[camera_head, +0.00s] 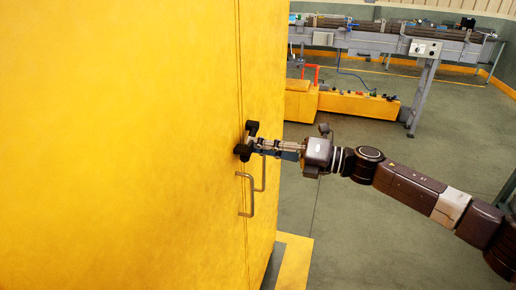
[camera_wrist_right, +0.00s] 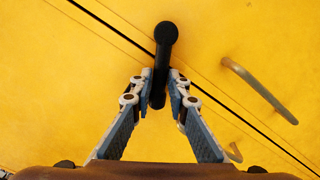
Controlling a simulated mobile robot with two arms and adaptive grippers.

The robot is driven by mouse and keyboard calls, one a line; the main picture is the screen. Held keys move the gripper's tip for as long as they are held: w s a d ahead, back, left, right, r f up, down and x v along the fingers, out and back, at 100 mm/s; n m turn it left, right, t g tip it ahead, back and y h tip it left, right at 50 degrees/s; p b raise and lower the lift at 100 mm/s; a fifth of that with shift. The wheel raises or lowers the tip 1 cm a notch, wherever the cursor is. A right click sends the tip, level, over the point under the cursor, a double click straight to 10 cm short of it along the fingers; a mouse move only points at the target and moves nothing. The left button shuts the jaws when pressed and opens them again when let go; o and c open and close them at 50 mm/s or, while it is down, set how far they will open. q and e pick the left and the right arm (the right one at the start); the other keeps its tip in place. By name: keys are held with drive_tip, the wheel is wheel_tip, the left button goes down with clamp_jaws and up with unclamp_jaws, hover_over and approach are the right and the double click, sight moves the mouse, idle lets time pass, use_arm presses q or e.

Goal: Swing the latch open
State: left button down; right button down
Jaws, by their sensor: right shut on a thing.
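The latch (camera_head: 252,128) is a black handle on the front of a large yellow cabinet (camera_head: 120,150), beside the seam between its doors. In the right wrist view the latch (camera_wrist_right: 165,36) has a round knob at the top and a bar reaching down between my fingers. My right gripper (camera_head: 256,147) is at the latch, its arm coming in from the right. In the wrist view my right gripper (camera_wrist_right: 160,92) is shut on the lower part of the bar. My left gripper is not in view.
Two metal pull handles (camera_head: 250,195) stick out from the cabinet just below the latch. A grey conveyor (camera_head: 385,42) stands at the back right, with a low yellow box (camera_head: 358,105) before it. The grey floor right of the cabinet is mostly clear.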

drive_tip(key=shift+s+f, duration=0.1)
drive_tip(key=shift+f, duration=0.55)
drive_tip(key=b, duration=0.1)
drive_tip(key=f+n+b, duration=0.1)
drive_tip(key=b, duration=0.1)
drive_tip(key=shift+w+n, duration=0.2)
drive_tip(key=shift+n, duration=0.1)
drive_tip(key=shift+r, duration=0.15)
drive_tip(key=c, duration=2.2)
unclamp_jaws()
drive_tip(key=o, duration=0.3)
drive_tip(key=shift+r, duration=0.2)
drive_tip(key=shift+w, duration=0.1)
drive_tip(key=shift+r, duration=0.1)
